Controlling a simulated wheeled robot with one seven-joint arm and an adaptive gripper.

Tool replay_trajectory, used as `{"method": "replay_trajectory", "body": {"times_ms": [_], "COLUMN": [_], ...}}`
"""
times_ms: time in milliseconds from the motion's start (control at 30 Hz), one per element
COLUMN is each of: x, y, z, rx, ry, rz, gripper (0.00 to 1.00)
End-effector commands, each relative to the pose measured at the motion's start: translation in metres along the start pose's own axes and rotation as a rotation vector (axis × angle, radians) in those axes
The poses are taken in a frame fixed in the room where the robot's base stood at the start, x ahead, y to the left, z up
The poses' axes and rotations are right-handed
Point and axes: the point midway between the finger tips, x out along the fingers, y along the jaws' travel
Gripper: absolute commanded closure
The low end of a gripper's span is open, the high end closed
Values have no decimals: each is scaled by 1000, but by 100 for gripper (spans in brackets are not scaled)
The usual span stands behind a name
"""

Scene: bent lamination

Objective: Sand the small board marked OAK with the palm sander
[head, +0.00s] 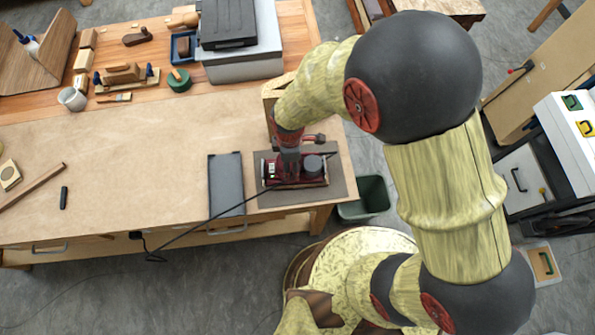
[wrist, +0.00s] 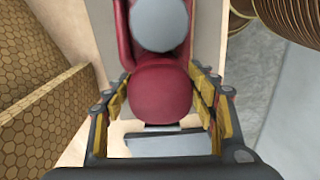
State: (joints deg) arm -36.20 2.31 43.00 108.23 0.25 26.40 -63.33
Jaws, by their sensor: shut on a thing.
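The palm sander (head: 308,180) has a red body and a dark round part. It sits over a dark grey mat (head: 338,182) near the right end of the bench. My gripper (head: 288,152) comes down on it from above. In the wrist view the padded fingers of my gripper (wrist: 165,98) stand on both sides of the red sander body (wrist: 162,88), shut on it. Whether the sander rests on the mat or hangs just above it, I cannot tell. I can read no OAK mark in either view, so I cannot identify that board.
A dark flat panel (head: 226,190) lies just left of the mat. A black cord (head: 205,222) runs from the sander over the front edge. A grey case (head: 240,60) stands at the back. A green bin (head: 367,197) is beside the bench. The middle of the bench (head: 135,175) is mostly clear.

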Motion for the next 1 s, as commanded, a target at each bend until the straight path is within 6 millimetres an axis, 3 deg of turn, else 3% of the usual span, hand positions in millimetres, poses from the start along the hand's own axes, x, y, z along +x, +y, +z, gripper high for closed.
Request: {"method": "replay_trajectory", "body": {"times_ms": [1000], "x": [-62], "y": [2], "z": [-1], "rx": [0], "ry": [2], "rz": [4], "gripper": [83]}}
